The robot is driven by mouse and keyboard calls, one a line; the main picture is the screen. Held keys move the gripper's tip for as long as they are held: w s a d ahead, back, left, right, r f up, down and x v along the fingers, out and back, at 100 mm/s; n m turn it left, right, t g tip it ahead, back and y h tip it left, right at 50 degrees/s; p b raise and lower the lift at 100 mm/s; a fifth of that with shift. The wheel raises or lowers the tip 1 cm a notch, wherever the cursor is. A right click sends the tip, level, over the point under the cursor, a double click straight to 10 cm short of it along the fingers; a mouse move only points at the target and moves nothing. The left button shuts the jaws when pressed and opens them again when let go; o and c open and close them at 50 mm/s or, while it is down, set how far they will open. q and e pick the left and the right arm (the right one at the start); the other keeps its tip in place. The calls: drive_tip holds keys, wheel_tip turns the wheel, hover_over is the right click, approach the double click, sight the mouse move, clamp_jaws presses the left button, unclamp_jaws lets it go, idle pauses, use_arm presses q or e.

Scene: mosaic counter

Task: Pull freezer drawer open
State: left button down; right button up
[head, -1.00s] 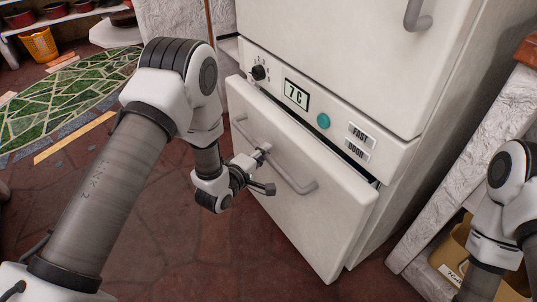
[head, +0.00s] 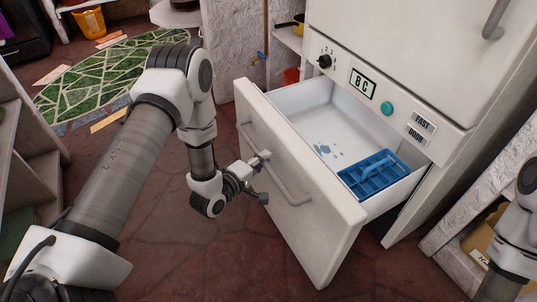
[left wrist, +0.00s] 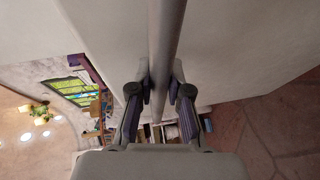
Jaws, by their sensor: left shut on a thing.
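The freezer drawer (head: 300,215) stands well out from the white fridge-freezer, and its inside shows from above. A grey bar handle (head: 290,188) runs across its front. In the left wrist view the handle (left wrist: 163,60) passes between the two fingers (left wrist: 160,105). Inside the drawer, a blue ice tray (head: 374,174) lies at the right end, and a small wet patch (head: 328,150) marks the white floor. My right gripper is out of view; only part of that arm shows at the right edge.
Above the drawer, the control panel has a dial (head: 324,62), a display (head: 362,83) reading 8 C and a teal button (head: 388,109). A cardboard box (head: 482,240) sits in the right-hand shelf. Red floor before the drawer is clear.

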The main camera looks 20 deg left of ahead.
use_arm(q)
drive_tip(key=shift+s+a, duration=0.25)
drive_tip(key=shift+s, duration=0.1)
drive_tip(key=c, duration=1.1)
unclamp_jaws()
drive_tip(key=v, duration=1.2)
drive_tip(key=shift+d, duration=0.15)
